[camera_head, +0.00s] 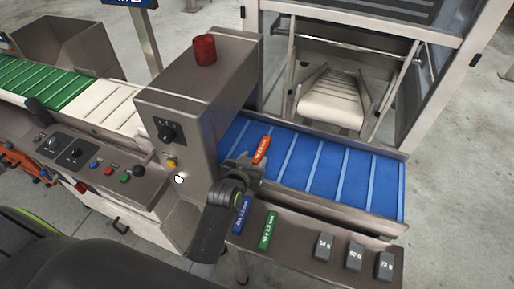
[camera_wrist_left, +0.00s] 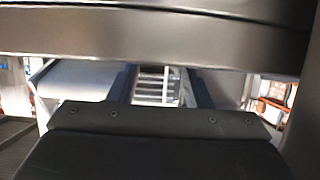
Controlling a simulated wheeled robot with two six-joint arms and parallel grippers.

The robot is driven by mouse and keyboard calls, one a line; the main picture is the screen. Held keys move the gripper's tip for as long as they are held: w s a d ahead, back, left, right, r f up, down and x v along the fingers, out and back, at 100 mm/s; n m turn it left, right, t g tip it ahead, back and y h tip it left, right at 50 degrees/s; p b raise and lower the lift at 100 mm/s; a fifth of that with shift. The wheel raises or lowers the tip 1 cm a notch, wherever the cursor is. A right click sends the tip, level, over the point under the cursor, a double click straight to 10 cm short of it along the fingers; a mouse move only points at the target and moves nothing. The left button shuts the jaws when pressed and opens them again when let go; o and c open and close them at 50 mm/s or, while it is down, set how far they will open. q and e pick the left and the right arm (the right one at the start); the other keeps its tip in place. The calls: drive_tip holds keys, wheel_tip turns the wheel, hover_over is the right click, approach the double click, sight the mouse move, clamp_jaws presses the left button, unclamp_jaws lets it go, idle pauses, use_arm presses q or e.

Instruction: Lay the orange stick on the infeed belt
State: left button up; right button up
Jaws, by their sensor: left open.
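The orange stick (camera_head: 261,150) shows over the left end of the blue ribbed infeed belt (camera_head: 325,168), close to the grey machine housing. It appears to lie on the belt, its near end by my left gripper (camera_head: 251,163). My left gripper is open just nearer than the stick; whether they touch cannot be told. In the left wrist view the gap between the dark jaws (camera_wrist_left: 160,87) shows no stick. My right gripper is not in view.
A blue stick (camera_head: 241,215) and a green stick (camera_head: 268,231) lie on the front shelf (camera_head: 300,236), with several grey weights to their right. The housing with a red beacon (camera_head: 204,50) stands left of the belt. The belt's right part is clear.

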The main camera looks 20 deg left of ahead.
use_arm(q)
drive_tip(key=p+v, duration=0.3)
drive_tip(key=v, duration=0.3)
drive_tip(key=shift+p, duration=0.35)
drive_tip(key=shift+r, duration=0.1)
drive_tip(key=shift+s, duration=0.15)
